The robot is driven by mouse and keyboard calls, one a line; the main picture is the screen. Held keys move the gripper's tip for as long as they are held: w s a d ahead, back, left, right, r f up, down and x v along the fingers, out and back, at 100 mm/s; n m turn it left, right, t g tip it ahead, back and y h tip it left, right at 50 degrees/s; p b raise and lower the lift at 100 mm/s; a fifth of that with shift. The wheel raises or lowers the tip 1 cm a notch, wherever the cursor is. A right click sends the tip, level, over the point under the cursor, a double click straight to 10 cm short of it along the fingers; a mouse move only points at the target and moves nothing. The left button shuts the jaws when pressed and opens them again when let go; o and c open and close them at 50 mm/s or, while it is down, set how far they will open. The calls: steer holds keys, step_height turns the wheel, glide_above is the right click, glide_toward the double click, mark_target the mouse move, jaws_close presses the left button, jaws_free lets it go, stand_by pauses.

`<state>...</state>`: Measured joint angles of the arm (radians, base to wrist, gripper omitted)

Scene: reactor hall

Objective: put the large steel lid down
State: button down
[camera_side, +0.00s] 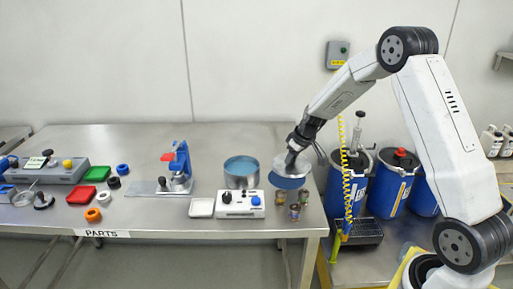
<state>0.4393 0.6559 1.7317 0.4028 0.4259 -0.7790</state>
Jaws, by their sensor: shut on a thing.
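The large steel lid (290,181) is a round disc with a steel rim and a blue-looking face. It hangs tilted from my gripper (293,157), which is shut on it. The lid is above the right part of the steel table, just right of a round steel pot (241,179). The pot is open at the top and shows blue inside. The fingertips are small in this view and their grip point on the lid is partly hidden.
Several small jars (281,197) stand below the lid near the table's right end. A white control box (241,205) with knobs stands in front of the pot, beside a small white tray (201,207). Blue drums (393,182) stand at right. The table (150,140) is clear at the back.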

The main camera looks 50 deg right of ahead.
mark_target(287, 177)
steer(key=shift+w+d+f, duration=0.25)
steer(key=shift+w+f, duration=0.6)
steer(key=shift+f, duration=0.15)
steer(key=shift+f, duration=0.1)
steer(key=shift+w+d+f, duration=0.1)
steer(key=shift+w+f, duration=0.1)
steer(key=shift+f, duration=1.55)
steer(key=shift+f, duration=0.15)
steer(key=shift+c, duration=2.1)
jaws_free()
